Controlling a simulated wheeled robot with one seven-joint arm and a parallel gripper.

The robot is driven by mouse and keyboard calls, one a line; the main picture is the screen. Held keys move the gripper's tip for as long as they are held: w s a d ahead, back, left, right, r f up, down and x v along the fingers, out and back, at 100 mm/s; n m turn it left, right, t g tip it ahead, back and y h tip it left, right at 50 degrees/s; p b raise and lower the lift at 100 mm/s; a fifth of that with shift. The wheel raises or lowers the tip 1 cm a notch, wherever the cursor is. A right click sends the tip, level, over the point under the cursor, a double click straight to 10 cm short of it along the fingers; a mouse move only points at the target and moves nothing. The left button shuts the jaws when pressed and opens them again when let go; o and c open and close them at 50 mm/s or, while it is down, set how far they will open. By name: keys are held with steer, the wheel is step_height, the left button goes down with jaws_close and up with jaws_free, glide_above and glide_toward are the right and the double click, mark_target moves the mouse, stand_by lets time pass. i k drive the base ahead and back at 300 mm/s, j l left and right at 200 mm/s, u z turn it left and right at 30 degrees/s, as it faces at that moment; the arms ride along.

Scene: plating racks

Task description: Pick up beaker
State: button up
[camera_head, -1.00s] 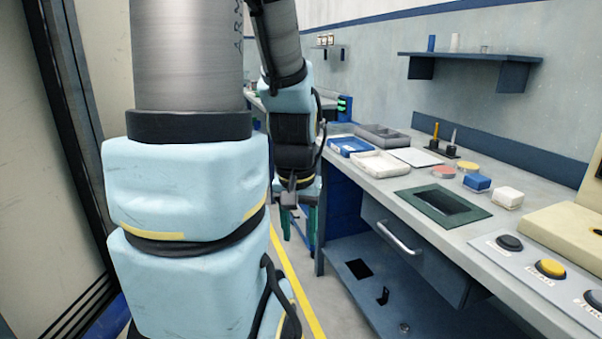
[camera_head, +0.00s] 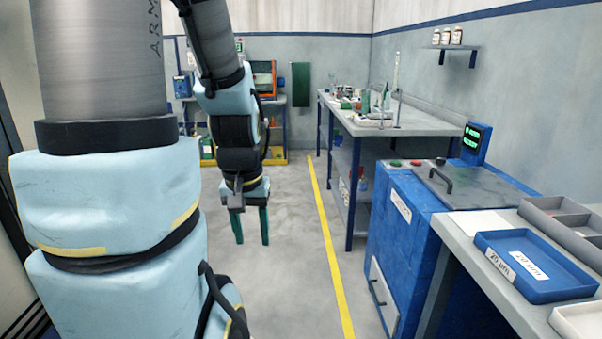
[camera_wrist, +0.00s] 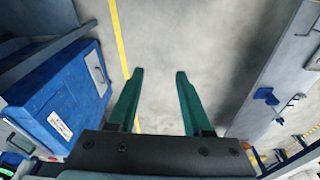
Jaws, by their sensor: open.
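My gripper (camera_head: 250,224) hangs over the bare floor with its two green fingers apart and nothing between them. In the wrist view my gripper (camera_wrist: 158,72) also shows open and empty above grey floor. I cannot make out a beaker for certain. Small glassware and bottles stand on the far bench (camera_head: 425,124), too small to tell apart. The gripper is well short of that bench, to its left and nearer to me.
A blue cabinet machine (camera_head: 398,225) stands at the right, before the far bench. A near bench holds a blue tray (camera_head: 535,288) and a grey divided tray (camera_head: 570,224). A wall shelf (camera_head: 459,48) holds small bottles. The floor left of the yellow line (camera_head: 331,250) is clear.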

mark_target(362, 182)
steer(key=i, duration=0.5)
steer(key=i+l+u, duration=0.15)
steer(key=i, duration=0.35)
steer(key=i+l, duration=0.1)
steer(key=i, duration=0.4)
steer(key=i+l+u, duration=0.1)
steer(key=i, duration=0.4)
steer(key=i+l+u, duration=0.45)
steer(key=i+l, duration=0.35)
